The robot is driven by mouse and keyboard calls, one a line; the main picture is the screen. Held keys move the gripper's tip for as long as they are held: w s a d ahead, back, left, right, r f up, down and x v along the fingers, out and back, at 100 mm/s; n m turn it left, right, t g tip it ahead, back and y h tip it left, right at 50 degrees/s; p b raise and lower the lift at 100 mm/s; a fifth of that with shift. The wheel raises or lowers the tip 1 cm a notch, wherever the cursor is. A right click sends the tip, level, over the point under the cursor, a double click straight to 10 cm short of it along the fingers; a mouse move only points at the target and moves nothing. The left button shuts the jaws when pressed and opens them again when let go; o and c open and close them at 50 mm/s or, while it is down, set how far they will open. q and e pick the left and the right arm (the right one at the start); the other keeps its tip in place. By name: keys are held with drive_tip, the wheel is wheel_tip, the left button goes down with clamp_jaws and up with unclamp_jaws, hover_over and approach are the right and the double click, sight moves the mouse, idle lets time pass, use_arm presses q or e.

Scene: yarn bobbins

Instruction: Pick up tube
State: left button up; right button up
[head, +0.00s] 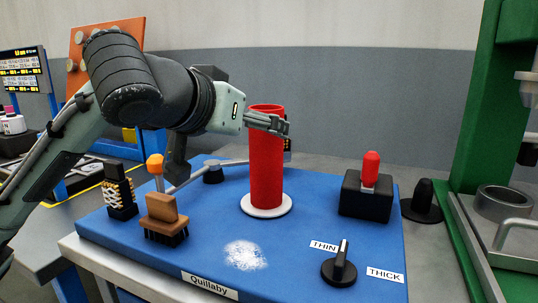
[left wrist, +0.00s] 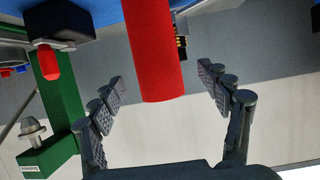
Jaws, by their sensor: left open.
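A tall red tube (head: 266,165) stands upright on a white round base on the blue board. My left gripper (head: 284,127) is level with the tube's upper part, and a finger passes across its near side. In the left wrist view the tube (left wrist: 155,50) appears between the two spread fingers of my left gripper (left wrist: 162,80), with a gap on each side. The gripper is open and empty. The far finger is hidden in the head view. My right gripper is not in view.
The blue board (head: 300,272) also holds a wooden brush (head: 163,218), a black knob (head: 340,266), a black box with a red switch (head: 367,190) and an orange-topped lever (head: 155,166). A green machine frame (head: 478,120) stands at the right.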

use_arm(q)
drive_tip(key=x, duration=0.4)
drive_tip(key=shift+w+d+f, duration=0.2)
drive_tip(key=shift+d, duration=0.1)
drive_tip(key=shift+w+d+f, duration=0.1)
drive_tip(key=shift+w+f, duration=0.05)
drive_tip(key=shift+w, duration=0.15)
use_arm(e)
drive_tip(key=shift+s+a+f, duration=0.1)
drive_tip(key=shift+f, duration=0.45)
use_arm(q)
drive_tip(key=shift+c, duration=0.2)
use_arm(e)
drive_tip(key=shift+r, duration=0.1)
